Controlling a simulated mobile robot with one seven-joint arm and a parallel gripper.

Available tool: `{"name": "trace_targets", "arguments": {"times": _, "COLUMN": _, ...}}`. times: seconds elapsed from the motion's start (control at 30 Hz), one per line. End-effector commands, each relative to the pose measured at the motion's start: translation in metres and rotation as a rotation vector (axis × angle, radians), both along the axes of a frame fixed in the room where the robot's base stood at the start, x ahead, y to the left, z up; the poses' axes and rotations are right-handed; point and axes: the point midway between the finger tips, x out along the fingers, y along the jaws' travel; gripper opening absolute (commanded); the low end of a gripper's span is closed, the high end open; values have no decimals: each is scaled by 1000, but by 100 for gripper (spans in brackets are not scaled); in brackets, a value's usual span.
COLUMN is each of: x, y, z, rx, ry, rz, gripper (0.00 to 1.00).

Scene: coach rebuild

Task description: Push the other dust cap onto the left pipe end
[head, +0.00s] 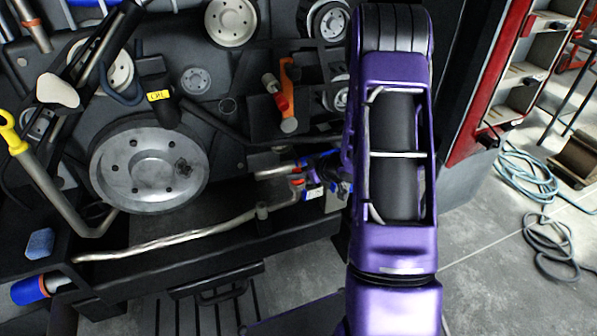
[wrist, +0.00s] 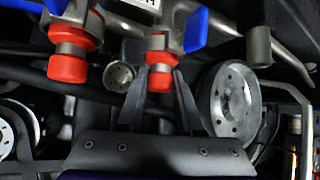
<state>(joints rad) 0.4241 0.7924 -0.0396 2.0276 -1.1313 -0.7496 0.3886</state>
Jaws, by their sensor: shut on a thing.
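In the wrist view, a red dust cap (wrist: 159,80) is between the fingertips of my gripper (wrist: 160,74), which is shut on it. The cap is in line with a metal pipe end (wrist: 158,57) below a red collar and touches or nearly touches it; I cannot tell how far on it sits. To its left, another red dust cap (wrist: 68,68) covers a second pipe end (wrist: 70,48). In the head view, my gripper (head: 322,172) is beside the two pipe ends, partly hidden by my arm; small red parts (head: 298,182) show there.
Blue valve handles (wrist: 196,30) flank the pipe ends in the wrist view. A round metal pulley (wrist: 230,100) is close on the right. In the head view, a large pulley (head: 150,165) and a long bent pipe (head: 160,240) lie left; a red shelf frame (head: 490,90) stands right.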

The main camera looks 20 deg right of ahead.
Motion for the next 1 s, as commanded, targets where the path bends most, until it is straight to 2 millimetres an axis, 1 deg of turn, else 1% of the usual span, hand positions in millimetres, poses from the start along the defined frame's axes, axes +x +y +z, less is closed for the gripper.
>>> {"name": "trace_targets", "arguments": {"times": 0.1, "x": 0, "y": 0, "z": -3, "rx": 0, "ry": 2, "rz": -1, "gripper": 0}}
{"name": "trace_targets", "arguments": {"times": 0.13, "x": 0, "y": 0, "z": -3, "rx": 0, "ry": 3, "rz": -1, "gripper": 40}}
{"name": "trace_targets", "arguments": {"times": 0.3, "x": 0, "y": 0, "z": -3, "rx": 0, "ry": 3, "rz": -1, "gripper": 70}}
{"name": "trace_targets", "arguments": {"times": 0.5, "x": 0, "y": 0, "z": -3, "rx": -1, "ry": 2, "rz": -1, "gripper": 70}}
{"name": "trace_targets", "arguments": {"times": 0.57, "x": 0, "y": 0, "z": -3, "rx": -1, "ry": 2, "rz": -1, "gripper": 79}}
{"name": "trace_targets", "arguments": {"times": 0.63, "x": 0, "y": 0, "z": -3, "rx": -1, "ry": 2, "rz": -1, "gripper": 92}}
{"name": "trace_targets", "arguments": {"times": 0.67, "x": 0, "y": 0, "z": -3, "rx": -1, "ry": 2, "rz": -1, "gripper": 95}}
{"name": "trace_targets", "arguments": {"times": 1.0, "x": -2, "y": -1, "z": 0, "rx": -1, "ry": 2, "rz": -1, "gripper": 95}}
